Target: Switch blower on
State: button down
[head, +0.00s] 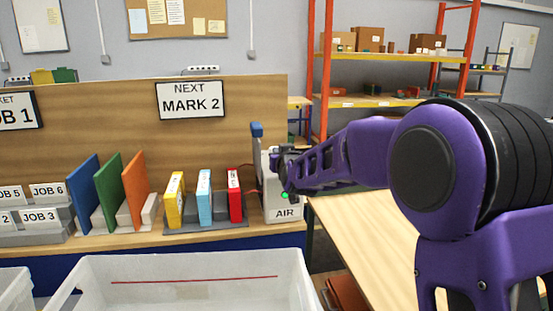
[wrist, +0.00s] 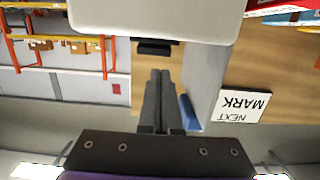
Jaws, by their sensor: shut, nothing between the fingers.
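The blower is a pale box labelled AIR (head: 283,213) at the right end of the bench. A small green light (head: 284,195) shows on its front. A blue-tipped upright piece (head: 257,130) stands at its back left. My gripper (head: 281,165) is at the upper front of the box, and my arm partly hides it. In the upside-down wrist view, my gripper (wrist: 160,74) has its two fingers together and empty. The fingertips point at a small black part (wrist: 154,47) by the pale casing (wrist: 155,18). I cannot tell whether they touch it.
A white bin (head: 190,265) stands in front. Yellow, light blue and red blocks (head: 204,197) stand left of the blower, with coloured boards (head: 108,190) further left. A wooden panel with a MARK 2 sign (head: 190,100) rises behind. A wooden table (head: 385,240) lies right.

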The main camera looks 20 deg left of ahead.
jog(key=r+b+v, duration=0.1)
jog(key=v, duration=0.9)
jog(key=shift+r, duration=0.45)
